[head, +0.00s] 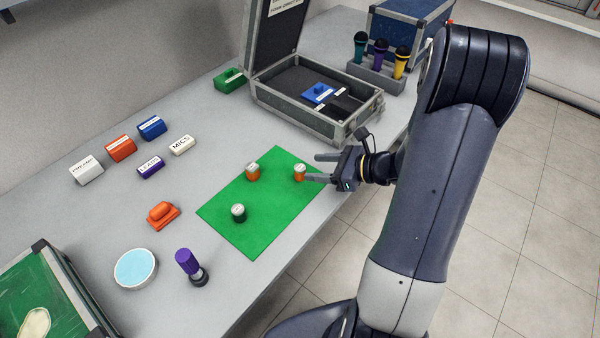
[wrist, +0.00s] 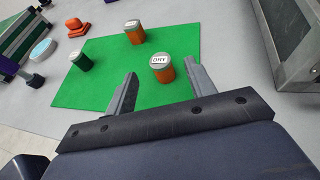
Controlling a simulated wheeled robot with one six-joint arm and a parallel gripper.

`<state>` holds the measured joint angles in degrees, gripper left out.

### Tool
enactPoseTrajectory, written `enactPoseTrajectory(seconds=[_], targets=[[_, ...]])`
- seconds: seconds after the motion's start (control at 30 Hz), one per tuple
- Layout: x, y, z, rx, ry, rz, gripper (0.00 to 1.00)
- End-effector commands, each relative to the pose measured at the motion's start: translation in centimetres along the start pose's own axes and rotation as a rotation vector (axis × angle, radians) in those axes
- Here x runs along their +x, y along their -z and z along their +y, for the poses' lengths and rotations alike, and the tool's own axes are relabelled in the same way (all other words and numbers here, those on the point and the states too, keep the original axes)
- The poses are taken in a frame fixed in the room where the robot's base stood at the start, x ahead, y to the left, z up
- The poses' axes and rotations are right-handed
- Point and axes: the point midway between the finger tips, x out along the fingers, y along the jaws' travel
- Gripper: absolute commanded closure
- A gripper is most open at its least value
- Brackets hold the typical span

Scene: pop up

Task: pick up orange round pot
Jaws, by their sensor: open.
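Two orange round pots with white lids stand upright on a green mat (head: 245,232). A dark green pot (head: 238,213) stands nearer the front of the mat. My gripper (head: 312,169) is open, with its fingers pointing toward the right orange pot. In the wrist view that pot sits just beyond and between the fingertips, and no grip shows.
An open grey case (head: 300,118) stands behind the mat, with a microphone rack (head: 375,76) beyond. Labelled blocks, an orange object (head: 162,215), a pale blue disc (head: 135,268) and a purple microphone (head: 188,264) lie left. The table's edge is close to my arm.

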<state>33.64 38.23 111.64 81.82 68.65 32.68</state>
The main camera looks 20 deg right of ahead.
Motion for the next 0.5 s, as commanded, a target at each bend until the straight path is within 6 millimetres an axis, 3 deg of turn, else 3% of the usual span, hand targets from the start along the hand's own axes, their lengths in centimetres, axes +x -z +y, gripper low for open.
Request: enactPoseTrajectory(seconds=[0.23, 0.5], targets=[[1.9, 0.2, 0.1, -0.002, -0.004, 0.001, 0.48], [5.6, 0.5, 0.1, -0.004, -0.003, 0.002, 0.48]])
